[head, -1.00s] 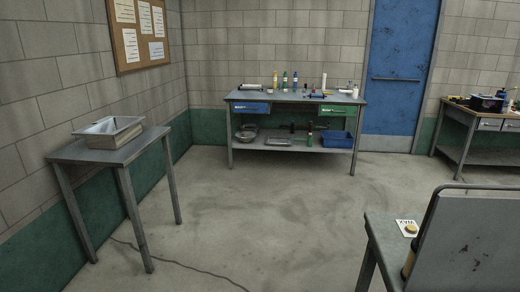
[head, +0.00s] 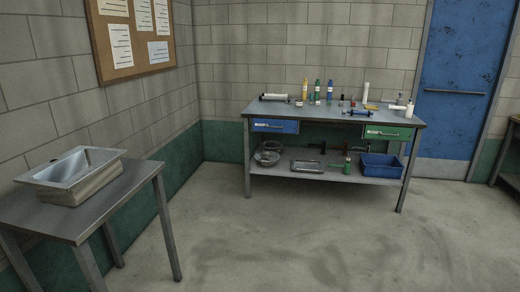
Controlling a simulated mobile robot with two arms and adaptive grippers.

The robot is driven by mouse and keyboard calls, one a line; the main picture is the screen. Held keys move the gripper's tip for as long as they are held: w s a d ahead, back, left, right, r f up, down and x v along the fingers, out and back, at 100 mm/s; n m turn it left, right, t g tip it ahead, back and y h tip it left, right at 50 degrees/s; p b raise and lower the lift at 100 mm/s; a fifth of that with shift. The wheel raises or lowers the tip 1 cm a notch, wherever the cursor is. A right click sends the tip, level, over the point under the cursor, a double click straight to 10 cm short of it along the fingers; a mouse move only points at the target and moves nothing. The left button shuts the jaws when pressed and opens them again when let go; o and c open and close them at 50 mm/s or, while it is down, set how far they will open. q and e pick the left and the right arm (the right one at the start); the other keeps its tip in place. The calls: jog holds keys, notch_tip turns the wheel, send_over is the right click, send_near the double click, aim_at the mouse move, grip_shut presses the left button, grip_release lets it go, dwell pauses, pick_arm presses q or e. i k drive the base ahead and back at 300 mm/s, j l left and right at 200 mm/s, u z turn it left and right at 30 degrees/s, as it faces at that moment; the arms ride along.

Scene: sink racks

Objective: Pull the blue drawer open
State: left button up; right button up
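The blue drawer (head: 274,126) is under the left part of the top of the grey workbench (head: 296,174) against the back wall. Its front looks flush with the bench and shut, with a pale label at its left. A green drawer (head: 388,133) sits under the right part of the same bench top. Neither of my grippers shows in the head view.
Bottles and tools stand on the bench top; a blue bin (head: 381,167), metal tray (head: 307,166) and bowl (head: 267,154) are on its lower shelf. A side table (head: 120,203) with a metal basin (head: 72,173) stands at left. The floor (head: 290,240) before the bench is clear.

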aim_at(261, 125)
jog(key=i, duration=2.35)
